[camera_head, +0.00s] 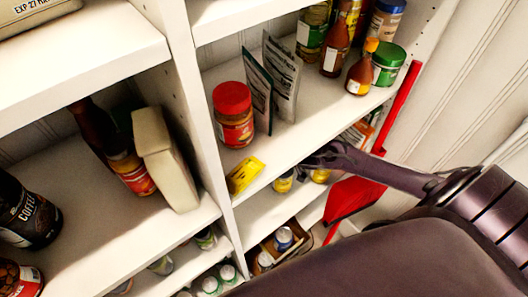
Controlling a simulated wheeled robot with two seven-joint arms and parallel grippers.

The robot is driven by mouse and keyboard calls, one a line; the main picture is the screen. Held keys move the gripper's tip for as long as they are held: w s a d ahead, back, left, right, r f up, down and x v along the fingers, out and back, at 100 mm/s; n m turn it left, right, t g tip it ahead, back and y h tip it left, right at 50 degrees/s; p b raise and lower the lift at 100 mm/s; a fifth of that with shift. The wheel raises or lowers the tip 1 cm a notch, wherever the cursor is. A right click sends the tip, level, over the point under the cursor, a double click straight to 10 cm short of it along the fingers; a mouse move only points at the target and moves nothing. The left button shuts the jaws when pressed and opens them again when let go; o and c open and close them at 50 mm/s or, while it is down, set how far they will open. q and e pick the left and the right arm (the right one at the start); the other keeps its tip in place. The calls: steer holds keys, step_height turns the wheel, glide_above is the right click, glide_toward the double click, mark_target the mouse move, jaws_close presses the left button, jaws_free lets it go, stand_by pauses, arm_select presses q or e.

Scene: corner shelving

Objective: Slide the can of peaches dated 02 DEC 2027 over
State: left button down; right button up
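No can with a readable date 02 DEC 2027 shows, and I cannot tell which can holds peaches. Two small yellow items, a left one (283,182) and a right one (320,175), show partly on the shelf below the middle one; their labels are too small to read. My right gripper (318,157) comes in from the right at the front edge of the middle shelf, just above these yellow items. Its fingers are dark and blurred against the shelf, so its opening is unclear. My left gripper is not in view.
The middle shelf (290,143) holds a red-lidded jar (233,115), two packets, sauce bottles and a yellow packet or tag (244,175) at its edge. A red dustpan-like object (350,198) is near my arm. A white upright (190,100) divides the shelving.

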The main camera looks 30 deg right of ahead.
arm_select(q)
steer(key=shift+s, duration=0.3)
arm_select(e)
steer(key=shift+c, duration=0.7)
steer(key=c, duration=1.1)
steer(key=shift+w+d, duration=0.2)
steer(key=shift+w, duration=0.15)
steer(key=shift+c, duration=0.2)
steer(key=shift+w+d, duration=0.45)
steer(key=shift+w, duration=0.2)
steer(key=shift+w+d+f, duration=0.1)
steer(key=shift+w+d, duration=0.2)
steer(key=shift+w, duration=0.2)
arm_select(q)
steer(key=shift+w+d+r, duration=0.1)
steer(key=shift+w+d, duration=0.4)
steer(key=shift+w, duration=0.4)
arm_select(e)
steer(key=o, duration=1.3)
steer(key=shift+s, duration=0.1)
